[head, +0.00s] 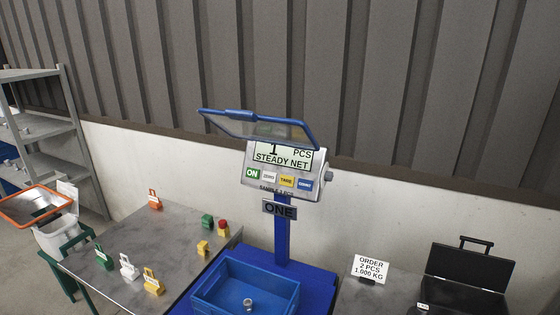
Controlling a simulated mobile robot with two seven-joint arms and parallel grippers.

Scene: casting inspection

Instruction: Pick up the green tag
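A green tag (103,259), a small block with an upright tab, stands near the left edge of the grey table (180,232). A white tag (128,268) and a yellow tag (153,283) of similar shape stand to its right, in a row toward the front. Another small green block (207,221) stands at the table's right side, beside a red-topped piece (223,225); I cannot tell if it is also a tag. Neither of my grippers is in view.
An orange tag (154,200) stands at the table's back and a yellow block (203,248) at its right. A blue scale (283,230) carries a blue bin (215,296) with a small metal part (248,303). An open black case (463,270) stands right. The table's middle is clear.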

